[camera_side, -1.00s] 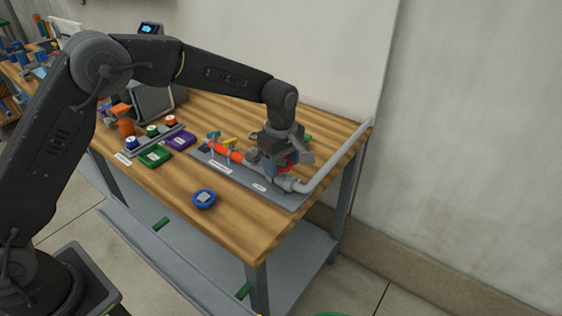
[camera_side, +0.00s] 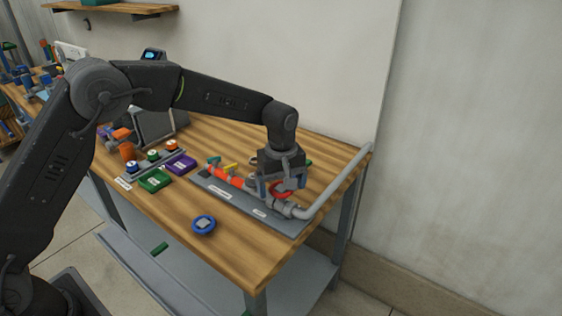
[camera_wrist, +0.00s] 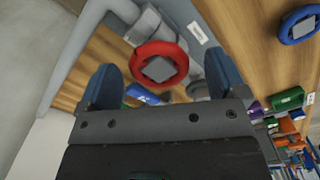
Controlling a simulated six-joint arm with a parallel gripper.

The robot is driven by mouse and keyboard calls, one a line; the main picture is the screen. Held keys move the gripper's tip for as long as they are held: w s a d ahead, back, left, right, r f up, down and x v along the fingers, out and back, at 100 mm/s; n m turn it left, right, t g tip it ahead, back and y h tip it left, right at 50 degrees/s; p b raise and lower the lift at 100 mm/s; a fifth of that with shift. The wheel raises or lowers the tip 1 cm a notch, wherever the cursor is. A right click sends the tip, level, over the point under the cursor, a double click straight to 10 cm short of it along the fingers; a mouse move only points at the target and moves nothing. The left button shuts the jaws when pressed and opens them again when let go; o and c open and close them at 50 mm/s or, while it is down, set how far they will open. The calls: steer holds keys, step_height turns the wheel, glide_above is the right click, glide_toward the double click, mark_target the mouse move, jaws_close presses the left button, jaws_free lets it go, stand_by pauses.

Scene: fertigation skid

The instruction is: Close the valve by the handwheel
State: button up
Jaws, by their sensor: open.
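The red handwheel (camera_wrist: 159,65) has a grey square hub and sits on the grey pipe fitting, ahead of my gripper in the wrist view. In the side view the handwheel (camera_side: 283,188) shows partly, behind and below my gripper. My gripper (camera_wrist: 160,80) is open, with one blue finger on each side of the wheel in the picture. In the side view my gripper (camera_side: 275,190) is low over the pipe at the right end of the grey base plate (camera_side: 221,193). I cannot tell whether the fingers touch the rim.
A grey pipe (camera_side: 340,183) rises to the right of the wheel. Orange pipe (camera_side: 228,178) with teal and yellow levers lies to the left. A blue ring-shaped object (camera_side: 204,225) lies on the clear front of the table. Green (camera_side: 155,181) and purple (camera_side: 180,164) trays stand farther left.

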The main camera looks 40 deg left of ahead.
mark_target(281, 188)
steer(key=s+a+r+m+t, duration=0.1)
steer(key=s+r, duration=0.2)
steer(key=r, duration=0.6)
steer(key=s+a+r+m, duration=0.1)
steer(key=s+a+r, duration=0.1)
steer(key=r, duration=0.7)
steer(key=s+a+r+m+t, duration=0.2)
steer(key=s+a+r+m, duration=0.1)
steer(key=s, duration=0.6)
steer(key=s+a+f+m+t, duration=0.1)
steer(key=s+f+m, duration=0.1)
steer(key=s, duration=0.6)
steer(key=s+a+f+m+t, duration=0.1)
steer(key=s+a+f+m, duration=0.1)
steer(key=s, duration=0.6)
steer(key=shift+s+a+f+m+t, duration=0.3)
steer(key=shift+f+m, duration=0.55)
steer(key=shift+m, duration=0.35)
